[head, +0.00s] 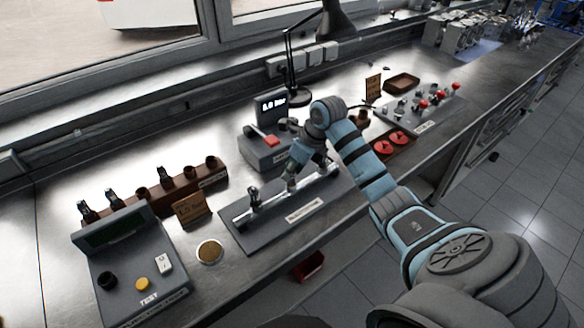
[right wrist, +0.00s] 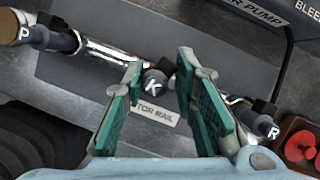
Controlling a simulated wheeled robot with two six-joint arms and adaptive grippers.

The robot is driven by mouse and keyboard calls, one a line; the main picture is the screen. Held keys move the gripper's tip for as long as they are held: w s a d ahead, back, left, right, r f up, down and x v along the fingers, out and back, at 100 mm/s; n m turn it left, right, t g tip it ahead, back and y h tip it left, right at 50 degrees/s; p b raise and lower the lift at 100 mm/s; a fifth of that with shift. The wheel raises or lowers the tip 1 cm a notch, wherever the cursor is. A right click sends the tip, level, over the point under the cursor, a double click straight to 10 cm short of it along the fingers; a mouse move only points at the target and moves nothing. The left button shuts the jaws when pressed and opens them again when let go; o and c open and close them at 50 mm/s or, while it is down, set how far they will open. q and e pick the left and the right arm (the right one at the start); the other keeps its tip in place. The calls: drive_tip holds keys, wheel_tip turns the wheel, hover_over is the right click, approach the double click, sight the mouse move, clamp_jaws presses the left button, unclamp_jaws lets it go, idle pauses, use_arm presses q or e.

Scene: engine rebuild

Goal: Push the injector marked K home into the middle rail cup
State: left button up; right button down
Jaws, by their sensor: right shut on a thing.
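The rail (head: 273,193) is a silver tube on a dark plate (head: 316,206) labelled as a rail, and it also shows in the right wrist view (right wrist: 103,53). The injector marked K (right wrist: 152,82) is dark with a white letter and stands at the middle of the rail. My right gripper (head: 290,184) is shut on it, with teal pads on both sides in the right wrist view (right wrist: 158,78). The middle cup is hidden under K, so I cannot tell how deep it sits. Injectors P (right wrist: 35,35) and R (right wrist: 262,124) stand at the rail's two ends. My left gripper is out of view.
A brown rack (head: 150,202) with several injectors and a grey test box (head: 135,270) are at the left. A round dish (head: 209,251) lies nearby. Red discs (head: 390,143) lie right of the rail.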

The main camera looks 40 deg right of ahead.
drive_tip(key=c, duration=1.2)
unclamp_jaws()
drive_tip(key=shift+r, duration=0.1)
wheel_tip(320, 180, up, 5)
drive_tip(key=p, duration=0.4)
drive_tip(key=shift+r, duration=1.2)
